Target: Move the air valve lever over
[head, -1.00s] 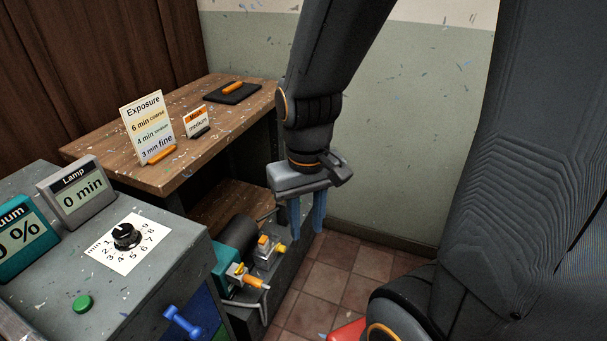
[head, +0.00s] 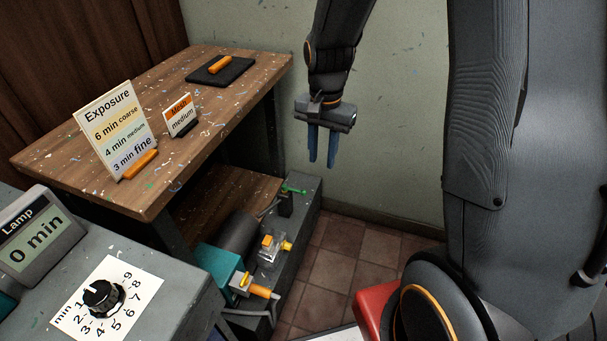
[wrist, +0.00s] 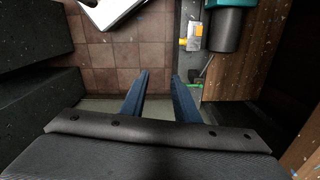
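A small green lever (head: 293,189) sits on a dark block at the far end of the low grey unit, beneath the wooden bench. I take it to be the air valve lever; no label shows. It also shows in the wrist view as a green strip (wrist: 195,84), right of the fingertips. My gripper (head: 322,161) points down, to the right of and above the lever, apart from it. Its two blue fingers show in the wrist view (wrist: 161,76) with an empty gap between them.
Beside the lever are a clear fitting with an orange top (head: 268,244), a dark cylinder (head: 238,239) and a yellow-handled fitting (head: 245,281). The wooden bench (head: 150,190) overhangs at left. Tiled floor (head: 345,245) is open at right; a red object (head: 372,308) stands nearby.

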